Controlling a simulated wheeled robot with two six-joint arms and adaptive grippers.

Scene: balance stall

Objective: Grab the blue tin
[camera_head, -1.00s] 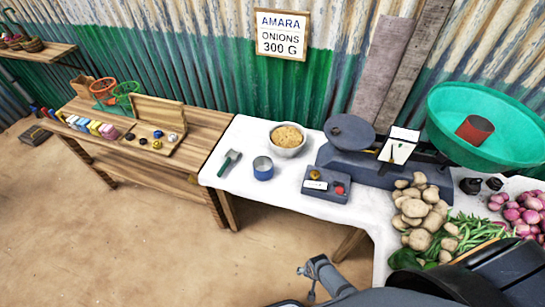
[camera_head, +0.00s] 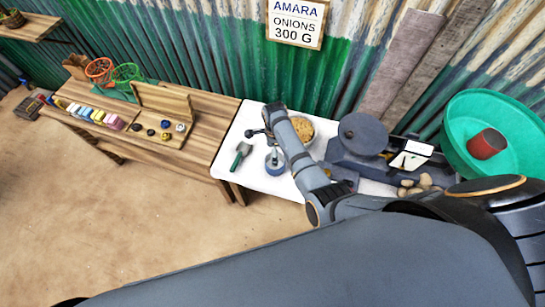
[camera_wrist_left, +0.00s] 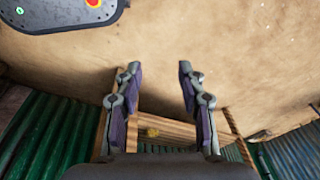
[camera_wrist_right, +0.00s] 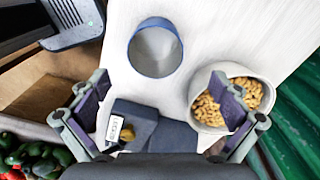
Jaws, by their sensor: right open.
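The blue tin (camera_head: 275,168) stands on the white-covered table, partly hidden by my right gripper (camera_head: 265,144). In the right wrist view the tin (camera_wrist_right: 155,48) looks open-topped and empty, with a blue rim. My right gripper (camera_wrist_right: 158,84) is open, its fingers either side of a gap, with the tin beyond the fingertips and nothing between them. My left gripper (camera_wrist_left: 156,72) is open and empty over bare ground, and does not show in the head view.
A bowl of yellowish food (camera_wrist_right: 210,105) sits close to one right finger. A grey box with a white label (camera_wrist_right: 135,125) lies below the fingers. A green-handled scoop (camera_head: 241,155) lies left of the tin. The scale (camera_head: 362,135) stands to the right.

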